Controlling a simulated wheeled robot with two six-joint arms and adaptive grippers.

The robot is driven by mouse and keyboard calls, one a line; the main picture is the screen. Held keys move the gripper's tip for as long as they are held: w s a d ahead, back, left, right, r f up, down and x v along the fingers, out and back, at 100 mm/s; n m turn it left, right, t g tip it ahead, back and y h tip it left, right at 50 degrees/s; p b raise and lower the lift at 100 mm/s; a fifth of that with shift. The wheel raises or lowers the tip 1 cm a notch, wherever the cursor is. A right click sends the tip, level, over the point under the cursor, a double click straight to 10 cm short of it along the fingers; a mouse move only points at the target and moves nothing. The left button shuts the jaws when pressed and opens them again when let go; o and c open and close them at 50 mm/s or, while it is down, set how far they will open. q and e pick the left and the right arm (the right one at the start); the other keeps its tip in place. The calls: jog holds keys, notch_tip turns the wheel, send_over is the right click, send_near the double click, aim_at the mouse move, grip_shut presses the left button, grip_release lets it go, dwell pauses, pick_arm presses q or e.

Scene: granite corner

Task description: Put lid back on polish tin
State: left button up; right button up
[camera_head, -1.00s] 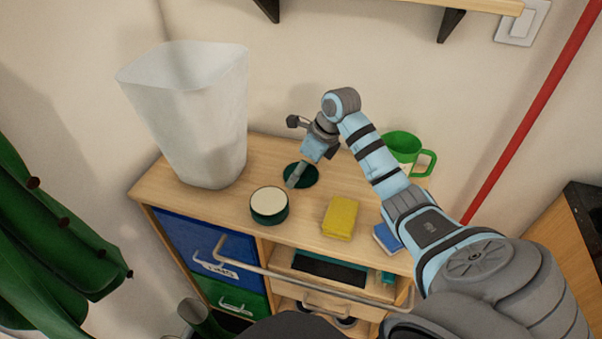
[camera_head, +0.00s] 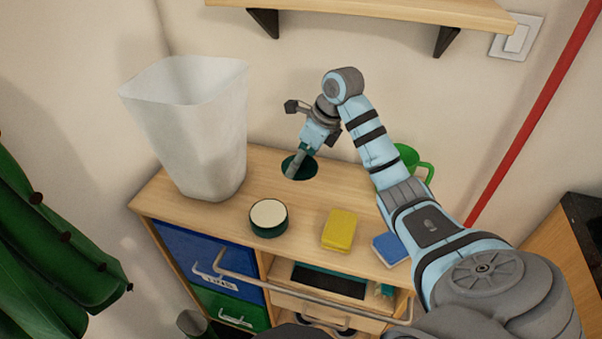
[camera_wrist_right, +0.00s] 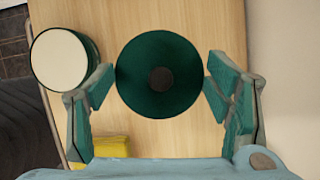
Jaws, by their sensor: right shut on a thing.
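The polish tin (camera_head: 268,218) is a round dark green tin with a pale cream top, standing on the wooden cabinet top. It also shows at the left in the right wrist view (camera_wrist_right: 60,60), apart from the fingers. The dark green round lid (camera_head: 308,170) is behind and right of the tin. In the wrist view the lid (camera_wrist_right: 160,55) is between the fingers, with a dark round spot at its centre. My right gripper (camera_head: 294,168) is shut on the lid; the gripper covers part of it in the head view. My left gripper is not in view.
A white bin (camera_head: 200,140) stands left of the lid. A yellow sponge (camera_head: 340,228), a blue block (camera_head: 391,248) and a green mug (camera_head: 410,160) stand to the right. A shelf (camera_head: 380,10) is on the wall above. Wood between the tin and lid is clear.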

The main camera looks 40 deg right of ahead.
aim_at(300, 168)
jog(key=r+p, duration=0.2)
jog(key=a+r, duration=0.1)
jog(key=shift+s+r+p, duration=0.1)
jog(key=shift+s+p, duration=0.3)
jog(key=s+a+n+p, duration=0.1)
jog(key=a+n+p, duration=0.1)
jog(key=a+p, duration=0.2)
jog(key=s+a+n+y+p, duration=0.1)
jog(key=a+p, duration=0.2)
jog(key=p, duration=0.1)
jog(key=s+a+n+g+p, duration=0.1)
jog(key=a+n+p, duration=0.1)
jog(key=a+p, duration=0.2)
jog(key=shift+s+a+n+y, duration=0.3)
jog(key=shift+s+a, duration=0.05)
notch_tip(300, 168, down, 6)
jog(key=b, duration=0.4)
jog(key=shift+r, duration=0.15)
jog(key=shift+d, duration=0.1)
jog(key=shift+b, duration=0.5)
